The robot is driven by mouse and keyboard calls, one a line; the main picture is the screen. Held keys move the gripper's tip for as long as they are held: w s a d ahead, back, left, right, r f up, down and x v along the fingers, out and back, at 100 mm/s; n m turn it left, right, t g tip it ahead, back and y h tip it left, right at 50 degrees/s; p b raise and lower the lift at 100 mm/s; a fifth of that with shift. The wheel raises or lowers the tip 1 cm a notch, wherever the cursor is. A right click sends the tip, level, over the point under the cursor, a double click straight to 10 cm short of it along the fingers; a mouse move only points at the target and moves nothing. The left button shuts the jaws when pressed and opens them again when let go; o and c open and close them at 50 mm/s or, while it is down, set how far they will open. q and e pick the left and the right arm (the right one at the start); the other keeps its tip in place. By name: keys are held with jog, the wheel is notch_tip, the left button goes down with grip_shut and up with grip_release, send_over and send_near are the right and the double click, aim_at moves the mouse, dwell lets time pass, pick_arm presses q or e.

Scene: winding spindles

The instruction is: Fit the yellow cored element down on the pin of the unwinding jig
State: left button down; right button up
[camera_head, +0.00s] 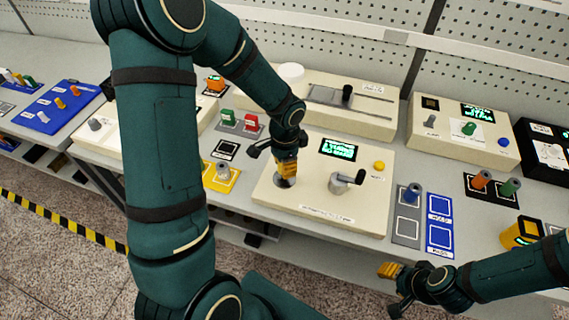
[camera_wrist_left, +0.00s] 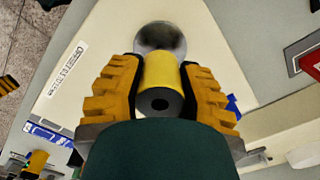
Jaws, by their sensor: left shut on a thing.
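My left gripper (camera_head: 286,168) is shut on the yellow cored element (camera_wrist_left: 160,72), whose dark grey end with a black hole faces the left wrist camera. In the head view the fingers largely hide the element. It is held over a round metal disc (camera_wrist_left: 160,37) on the cream jig box (camera_head: 318,209). The pin itself is hidden, and I cannot tell whether the element touches the disc. My right gripper (camera_head: 389,270) is low at the front right, away from the jig; its finger gap is unclear.
A crank (camera_head: 347,181) and a lit display (camera_head: 339,149) are on the same box, right of my left gripper. A yellow tray (camera_head: 218,186) with a grey spool lies to the left.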

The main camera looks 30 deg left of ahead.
pick_arm(q)
jog(key=shift+f+b, duration=1.6)
jog(key=shift+f, duration=0.15)
dwell(0.4)
jog(key=c, duration=0.6)
grip_release()
notch_tip(320, 180, up, 12)
dwell(0.4)
